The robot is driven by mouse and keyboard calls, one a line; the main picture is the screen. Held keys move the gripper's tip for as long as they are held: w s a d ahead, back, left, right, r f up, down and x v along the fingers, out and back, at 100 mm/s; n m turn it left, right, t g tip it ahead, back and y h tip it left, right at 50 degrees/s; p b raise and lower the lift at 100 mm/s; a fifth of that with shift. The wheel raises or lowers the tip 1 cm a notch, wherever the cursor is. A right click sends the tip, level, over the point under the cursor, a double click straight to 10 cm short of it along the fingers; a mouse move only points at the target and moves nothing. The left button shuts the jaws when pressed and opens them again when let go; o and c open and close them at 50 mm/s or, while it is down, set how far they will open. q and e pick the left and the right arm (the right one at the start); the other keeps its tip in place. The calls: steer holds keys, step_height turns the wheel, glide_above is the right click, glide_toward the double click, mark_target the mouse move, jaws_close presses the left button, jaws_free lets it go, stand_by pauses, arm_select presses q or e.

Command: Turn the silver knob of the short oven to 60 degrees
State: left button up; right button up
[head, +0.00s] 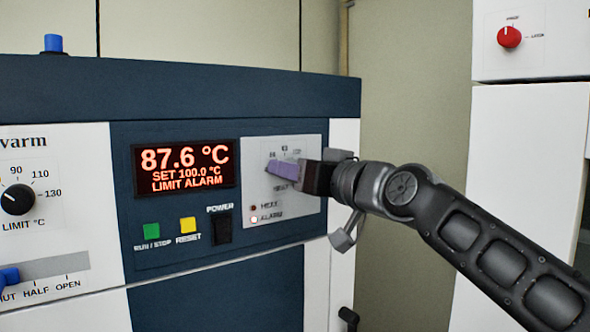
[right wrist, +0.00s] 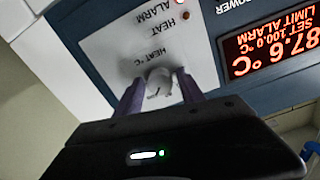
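The silver knob (right wrist: 158,84) sits on the light heat panel (head: 308,205) of the oven, below the "HEAT °C" print in the right wrist view. My right gripper (head: 270,168) reaches it from the right, its purple fingers covering the knob in the head view. In the right wrist view the fingertips (right wrist: 159,78) flank the knob closely; I cannot tell whether both press on it. The knob's exact angle is unclear. The display (head: 186,168) reads 87.6 °C, SET 100.0 °C, LIMIT ALARM. My left gripper is out of view.
Left of the panel are a green button (head: 151,231), a yellow button (head: 188,224) and a black power switch (head: 222,228). A black limit dial (head: 18,199) and a blue slider handle (head: 9,276) are farther left. A white cabinet with a red knob (head: 509,37) stands right.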

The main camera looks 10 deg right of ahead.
jaws_close()
steer(key=shift+n, duration=0.3)
stand_by(0.3)
steer(key=n+b, duration=0.8)
steer(key=n, duration=0.9)
steer(key=shift+n, duration=0.3)
stand_by(0.4)
